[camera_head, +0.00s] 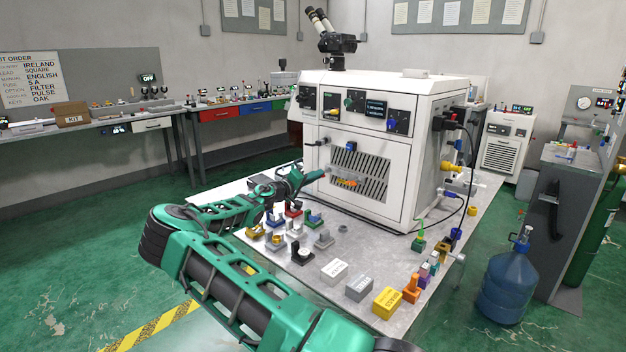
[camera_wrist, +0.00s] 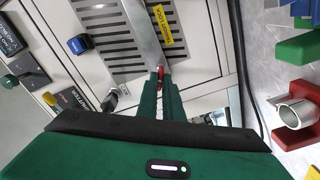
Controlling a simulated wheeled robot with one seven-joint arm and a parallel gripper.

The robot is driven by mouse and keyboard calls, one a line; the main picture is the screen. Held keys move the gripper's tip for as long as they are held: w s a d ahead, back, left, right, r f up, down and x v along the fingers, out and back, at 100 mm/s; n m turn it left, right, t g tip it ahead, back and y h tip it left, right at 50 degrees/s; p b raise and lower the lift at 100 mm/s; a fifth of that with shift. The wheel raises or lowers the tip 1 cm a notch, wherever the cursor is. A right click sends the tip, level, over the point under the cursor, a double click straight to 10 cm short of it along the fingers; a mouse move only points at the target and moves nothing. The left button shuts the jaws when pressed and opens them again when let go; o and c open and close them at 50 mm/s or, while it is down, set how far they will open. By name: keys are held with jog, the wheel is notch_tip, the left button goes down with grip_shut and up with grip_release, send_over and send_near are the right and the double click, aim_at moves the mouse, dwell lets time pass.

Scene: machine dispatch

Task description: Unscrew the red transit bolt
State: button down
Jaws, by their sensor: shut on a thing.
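The red transit bolt (camera_wrist: 161,71) shows as a small red piece between my fingertips in the wrist view. My gripper (camera_wrist: 160,80) is shut on it, and the green fingers hide most of it. In the head view my gripper (camera_head: 318,175) is at the lower front of the white machine (camera_head: 400,155). A yellow "TRANSIT LOCK" label (camera_wrist: 162,25) is on the slatted front panel (camera_wrist: 105,30), beside a pale metal bar (camera_wrist: 143,32) that runs to my fingertips. I cannot tell how far the bolt is threaded in.
A blue knob (camera_wrist: 78,45) sits on the panel. Several small parts and blocks, including a yellow block (camera_head: 388,302), stand on the bench (camera_head: 315,268) in front of the machine. A black cable (camera_wrist: 240,70) runs along its side. A blue water bottle (camera_head: 508,285) stands at the right.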

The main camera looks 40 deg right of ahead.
jog(key=shift+f, duration=0.1)
jog(key=shift+w+a+f+n, duration=0.1)
jog(key=shift+n, duration=3)
jog(key=c, duration=1.9)
grip_release()
jog(key=shift+f, duration=0.1)
jog(key=a, duration=1)
jog(key=shift+s+a, duration=0.35)
jog(key=shift+s, duration=0.05)
jog(key=shift+s+d, duration=0.1)
